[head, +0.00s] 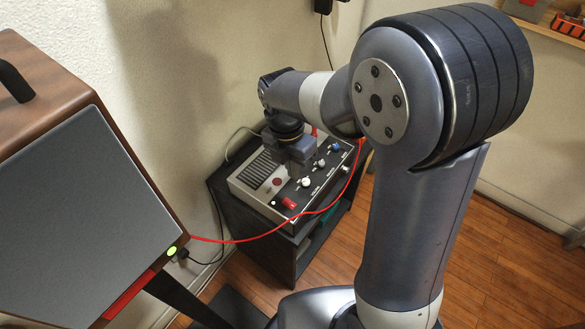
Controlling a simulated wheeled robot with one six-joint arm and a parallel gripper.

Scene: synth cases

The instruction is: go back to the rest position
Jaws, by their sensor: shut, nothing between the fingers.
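My gripper (299,170) is at the end of my arm, which reaches from the right of the head view toward the middle. It points down over a grey control box (245,183) with a black panel, close above its top. I cannot tell whether the fingertips touch the box. The fingers look close together, with nothing visible between them. The box carries a red switch (289,203), white and blue knobs and a dark grille, and it sits on a black stand (297,252).
A red cable (262,239) runs loosely from the wooden cabinet (75,190) at the left, past the box's front and up its right side. A wall stands close behind. Wooden floor (505,265) is free at the right. A shelf (556,30) is at the top right.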

